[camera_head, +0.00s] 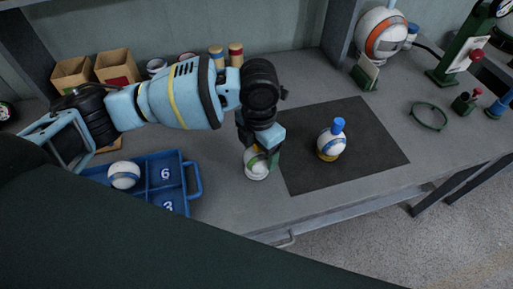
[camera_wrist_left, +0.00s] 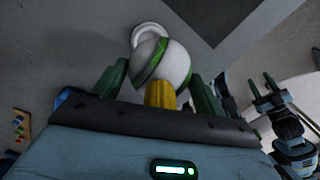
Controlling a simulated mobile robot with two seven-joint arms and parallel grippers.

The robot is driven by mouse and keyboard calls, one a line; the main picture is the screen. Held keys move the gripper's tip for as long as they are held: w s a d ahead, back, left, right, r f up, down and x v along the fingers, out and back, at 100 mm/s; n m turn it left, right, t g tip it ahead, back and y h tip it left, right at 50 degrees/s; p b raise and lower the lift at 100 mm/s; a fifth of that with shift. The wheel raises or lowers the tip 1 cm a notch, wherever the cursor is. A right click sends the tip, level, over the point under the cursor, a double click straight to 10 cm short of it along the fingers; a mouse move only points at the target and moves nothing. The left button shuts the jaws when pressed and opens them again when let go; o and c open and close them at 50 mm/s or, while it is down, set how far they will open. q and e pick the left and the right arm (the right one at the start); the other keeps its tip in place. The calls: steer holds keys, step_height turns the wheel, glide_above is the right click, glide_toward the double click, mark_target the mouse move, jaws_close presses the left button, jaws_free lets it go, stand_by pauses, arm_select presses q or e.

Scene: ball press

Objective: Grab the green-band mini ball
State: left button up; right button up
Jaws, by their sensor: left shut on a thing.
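The green-band mini ball (camera_head: 256,168) is white with a green stripe and stands on the grey table at the left edge of the dark mat. My left gripper (camera_head: 262,150) reaches down over it and is shut on it. In the left wrist view the ball (camera_wrist_left: 172,62) sits between the two green fingers, with a yellow part in front of its lower side. The fingers hide part of the ball in the head view. My right gripper (camera_wrist_left: 262,86) shows small at the right of the left wrist view, its fingers apart and empty.
A blue tray (camera_head: 191,157) with numbered compartments holds another white ball (camera_head: 124,175). Cardboard boxes (camera_head: 116,67) stand at the back left. A green ring (camera_head: 428,116) lies at the right.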

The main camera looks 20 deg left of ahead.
arm_select(q)
steer(key=s+d+r, duration=0.1)
steer(key=s+d, duration=0.8)
steer(key=s, duration=0.1)
steer(key=shift+s+d+r, duration=0.15)
steer(key=shift+s+d, duration=0.1)
steer(key=shift+s, duration=0.05)
